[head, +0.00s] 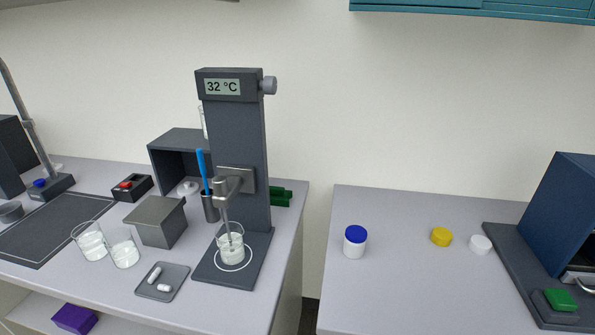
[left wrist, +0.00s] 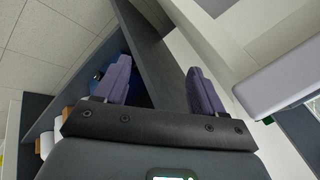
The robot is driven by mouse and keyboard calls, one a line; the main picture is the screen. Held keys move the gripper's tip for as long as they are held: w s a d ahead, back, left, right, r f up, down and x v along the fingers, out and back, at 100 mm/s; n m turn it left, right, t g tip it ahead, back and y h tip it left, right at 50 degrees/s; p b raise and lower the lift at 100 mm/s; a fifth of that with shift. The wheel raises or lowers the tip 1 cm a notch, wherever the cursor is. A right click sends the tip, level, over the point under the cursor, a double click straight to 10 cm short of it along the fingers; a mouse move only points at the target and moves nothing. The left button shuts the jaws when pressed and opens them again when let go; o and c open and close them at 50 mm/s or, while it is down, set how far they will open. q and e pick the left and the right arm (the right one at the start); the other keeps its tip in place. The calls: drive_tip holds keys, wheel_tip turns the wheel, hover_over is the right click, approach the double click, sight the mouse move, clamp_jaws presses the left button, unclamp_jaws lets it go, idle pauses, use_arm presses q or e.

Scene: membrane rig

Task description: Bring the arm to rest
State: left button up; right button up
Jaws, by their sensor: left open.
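My left gripper (left wrist: 158,90) shows in the left wrist view with its two purple fingers apart and nothing between them. Behind it are dark panels, a pale wall and ceiling tiles; it touches nothing that I can see. Neither arm shows in the head view. There, the membrane rig (head: 236,150) stands on the left bench with its display reading 32 °C. A glass beaker (head: 231,246) of white contents sits on its base, with a probe reaching down into it.
Two beakers (head: 92,241), a grey block (head: 157,222) and a small tray (head: 162,282) with white pieces stand on the left bench (head: 105,305). A gap separates it from the right bench (head: 400,285), which holds a blue-lidded jar (head: 355,242) and a yellow cap (head: 441,237).

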use_arm(q)
drive_tip(key=s+a+f+n+g+p, duration=0.2)
drive_tip(key=s+a+f+n, duration=0.15)
drive_tip(key=s+a, duration=0.6)
drive_tip(key=s+a+f+n+g+p, duration=0.2)
drive_tip(key=s+a+n, duration=0.4)
drive_tip(key=s, duration=0.6)
drive_tip(key=w+a+r+p, duration=0.1)
drive_tip(key=a+r+p, duration=0.1)
drive_tip(key=r+p, duration=1.7)
drive_tip(key=w+a+r+t+p, duration=0.1)
drive_tip(key=r+p, duration=1.7)
drive_tip(key=r, duration=0.5)
drive_tip(key=shift+w+a+p, duration=0.2)
drive_tip(key=shift+a+p, duration=0.2)
